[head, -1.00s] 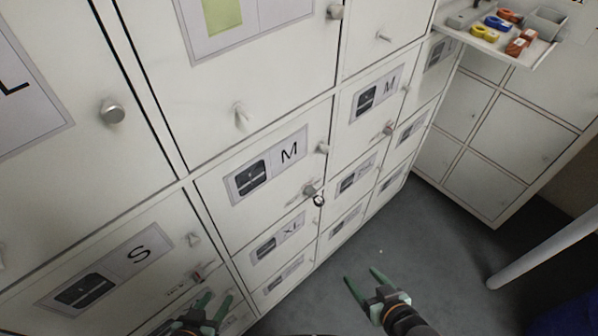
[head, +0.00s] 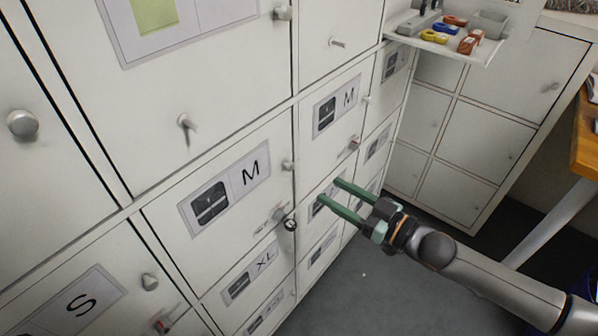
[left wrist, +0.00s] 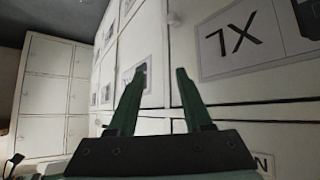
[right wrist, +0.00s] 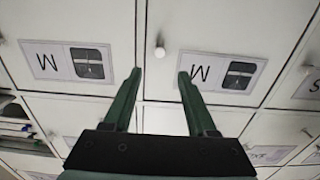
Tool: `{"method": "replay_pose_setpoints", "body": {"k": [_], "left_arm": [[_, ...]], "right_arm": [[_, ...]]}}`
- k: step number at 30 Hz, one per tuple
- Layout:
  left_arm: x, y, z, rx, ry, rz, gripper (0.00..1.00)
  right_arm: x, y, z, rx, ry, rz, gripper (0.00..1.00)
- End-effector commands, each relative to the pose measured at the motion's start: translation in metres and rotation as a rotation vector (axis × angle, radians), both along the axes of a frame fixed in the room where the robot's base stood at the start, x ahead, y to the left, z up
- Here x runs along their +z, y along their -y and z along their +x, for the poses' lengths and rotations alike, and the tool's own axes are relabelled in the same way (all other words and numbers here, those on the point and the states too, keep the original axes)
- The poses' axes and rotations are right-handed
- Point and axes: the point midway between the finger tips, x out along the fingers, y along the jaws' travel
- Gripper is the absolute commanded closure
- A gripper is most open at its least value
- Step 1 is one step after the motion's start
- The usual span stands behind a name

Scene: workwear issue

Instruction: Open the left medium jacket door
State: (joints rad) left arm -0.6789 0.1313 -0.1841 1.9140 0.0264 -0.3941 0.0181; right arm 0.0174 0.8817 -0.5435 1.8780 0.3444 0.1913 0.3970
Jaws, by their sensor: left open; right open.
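The left medium jacket door (head: 225,150) is a white locker door with an M and jacket label (head: 226,188). It appears closed. Its round knob (head: 288,165) sits at its right edge, and a lock with a dark hanging tag (head: 290,224) is lower down. My right gripper (head: 329,190) is open and empty, right of that knob and apart from it in the head view. In the right wrist view the knob (right wrist: 160,50) lies between the open fingers' lines, just past the tips. My left gripper (left wrist: 161,72) is open and empty near an XL door (left wrist: 235,45).
Another M door (head: 335,110) is to the right, with S (head: 85,300) and XL (head: 250,277) doors below. A tray (head: 440,45) with small coloured items juts out at upper right. Grey floor (head: 365,275) is clear. A wooden table (head: 588,140) stands far right.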

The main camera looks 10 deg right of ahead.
Motion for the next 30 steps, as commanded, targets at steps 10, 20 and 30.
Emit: {"method": "replay_pose_setpoints", "body": {"k": [10, 20, 30], "left_arm": [[0.002, 0.000, 0.000, 0.000, 0.000, 0.000, 0.50], [0.003, 0.000, 0.000, 0.000, 0.000, 0.000, 0.50], [0.003, 0.000, 0.000, 0.000, 0.000, 0.000, 0.50]], "right_arm": [[0.002, -0.037, 0.047, 0.000, 0.002, 0.002, 0.42], [0.000, -0.060, 0.077, -0.001, 0.000, 0.000, 0.42], [-0.001, -0.063, 0.080, -0.001, -0.002, -0.001, 0.42]]}}
